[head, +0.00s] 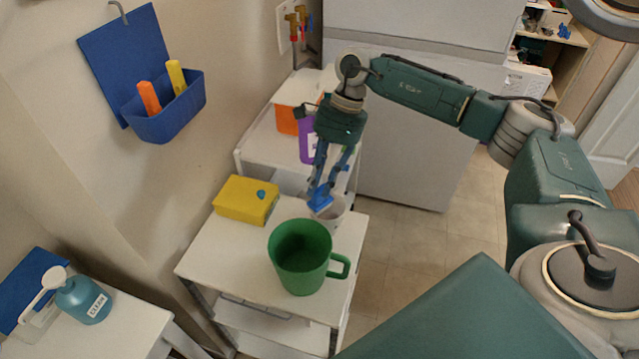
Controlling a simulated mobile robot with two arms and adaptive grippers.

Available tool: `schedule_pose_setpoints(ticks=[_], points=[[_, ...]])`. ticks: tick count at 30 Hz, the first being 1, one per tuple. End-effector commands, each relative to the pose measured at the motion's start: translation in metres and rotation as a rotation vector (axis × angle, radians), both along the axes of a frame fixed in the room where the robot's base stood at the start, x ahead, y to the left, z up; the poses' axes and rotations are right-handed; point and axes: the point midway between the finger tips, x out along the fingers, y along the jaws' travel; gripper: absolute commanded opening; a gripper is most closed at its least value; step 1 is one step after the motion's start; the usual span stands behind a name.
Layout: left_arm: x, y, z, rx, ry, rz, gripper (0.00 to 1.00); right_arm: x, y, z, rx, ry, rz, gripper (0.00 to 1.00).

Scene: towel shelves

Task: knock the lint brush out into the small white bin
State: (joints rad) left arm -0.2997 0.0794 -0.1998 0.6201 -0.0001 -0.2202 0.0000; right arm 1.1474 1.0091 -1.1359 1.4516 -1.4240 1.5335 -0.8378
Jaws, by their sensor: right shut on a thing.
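My right gripper (322,187) points down at the far edge of the front cart, shut on a small blue thing, which looks like the lint brush (320,203). The brush is right over the mouth of the small white bin (334,218). Whether the brush touches the bin's rim or dips inside cannot be told, and the bin's inside is mostly hidden. My left gripper is out of view.
A large green mug (299,262) stands in front of the bin on the white cart (217,259). A yellow box (246,200) sits to the left. A purple bottle (306,141) and an orange-and-white container (286,118) stand on the cart behind. A blue spray bottle (86,300) is lower left.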

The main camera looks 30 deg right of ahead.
Motion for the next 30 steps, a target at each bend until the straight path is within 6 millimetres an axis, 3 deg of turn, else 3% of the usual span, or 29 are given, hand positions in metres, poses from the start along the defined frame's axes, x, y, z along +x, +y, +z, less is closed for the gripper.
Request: schedule_pose_setpoints(ticks=[21, 30], points=[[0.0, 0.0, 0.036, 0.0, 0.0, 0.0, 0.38, 0.0, 0.0, 0.061, 0.0, -0.001, 0.0, 0.0], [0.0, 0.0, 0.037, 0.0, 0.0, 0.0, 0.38, 0.0, 0.0, 0.066, 0.0, 0.0, 0.0, 0.0]])
